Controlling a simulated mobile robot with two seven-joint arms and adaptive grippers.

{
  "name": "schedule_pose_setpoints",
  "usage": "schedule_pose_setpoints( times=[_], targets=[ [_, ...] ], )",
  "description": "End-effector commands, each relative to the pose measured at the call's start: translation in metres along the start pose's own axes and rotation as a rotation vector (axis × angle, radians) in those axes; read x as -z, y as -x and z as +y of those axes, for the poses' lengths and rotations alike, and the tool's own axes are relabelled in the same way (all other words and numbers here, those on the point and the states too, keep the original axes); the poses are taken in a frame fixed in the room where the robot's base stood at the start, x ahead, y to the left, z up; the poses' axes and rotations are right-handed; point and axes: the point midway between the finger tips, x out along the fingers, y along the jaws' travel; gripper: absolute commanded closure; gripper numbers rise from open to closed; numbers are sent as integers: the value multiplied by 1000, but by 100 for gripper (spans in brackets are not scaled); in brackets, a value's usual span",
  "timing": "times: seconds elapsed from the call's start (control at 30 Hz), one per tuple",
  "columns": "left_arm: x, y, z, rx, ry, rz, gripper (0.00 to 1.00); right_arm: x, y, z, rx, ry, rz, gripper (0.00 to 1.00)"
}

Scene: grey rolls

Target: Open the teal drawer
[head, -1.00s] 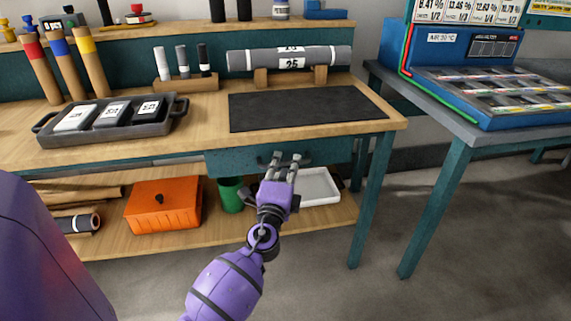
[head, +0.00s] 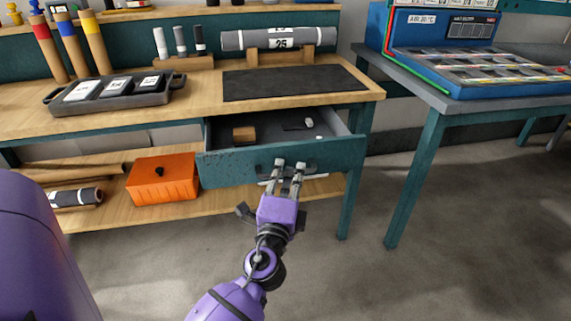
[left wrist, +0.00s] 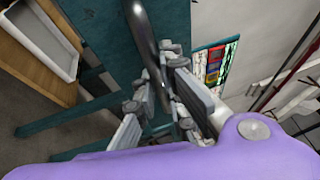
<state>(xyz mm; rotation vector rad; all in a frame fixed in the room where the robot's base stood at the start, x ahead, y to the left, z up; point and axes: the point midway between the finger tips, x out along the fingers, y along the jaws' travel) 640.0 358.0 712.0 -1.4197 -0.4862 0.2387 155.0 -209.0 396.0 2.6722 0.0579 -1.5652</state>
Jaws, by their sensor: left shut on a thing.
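The teal drawer (head: 225,172) under the wooden workbench is pulled out toward me, and its inside shows. A small brown block (head: 244,134) and a few small dark and light items lie in it. My left gripper (head: 287,170) is at the drawer's front, shut on its handle (head: 268,180). In the left wrist view the fingers (left wrist: 170,85) close around the dark curved handle bar (left wrist: 150,45) in front of the teal panel. My right gripper is not in view.
The orange box (head: 160,178) stands on the lower shelf left of the drawer. The bench top holds a dark mat (head: 290,82) and a black tray (head: 110,95). A grey table (head: 450,102) with a blue machine stands at right. The floor before the drawer is open.

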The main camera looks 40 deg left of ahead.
Motion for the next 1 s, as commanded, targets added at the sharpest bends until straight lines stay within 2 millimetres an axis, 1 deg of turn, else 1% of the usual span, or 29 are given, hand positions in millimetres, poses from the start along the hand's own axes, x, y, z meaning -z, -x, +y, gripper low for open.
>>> schedule_pose_setpoints(
  times=[0.03, 0.2, 0.4, 0.63, 0.97, 1.0],
  targets=[
    [4, 12, 1, -3, -3, -1, 100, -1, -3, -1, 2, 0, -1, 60],
    [15, 40, -6, -3, -5, -2, 100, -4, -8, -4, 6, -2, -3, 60],
    [24, 61, -11, -3, -5, -3, 100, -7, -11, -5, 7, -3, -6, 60],
    [28, 69, -14, -1, -6, -2, 100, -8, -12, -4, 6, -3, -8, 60],
    [28, 69, -14, -1, -6, -2, 100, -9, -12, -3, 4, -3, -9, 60],
    [28, 69, -14, -1, -6, -2, 85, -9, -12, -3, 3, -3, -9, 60]
  ],
)
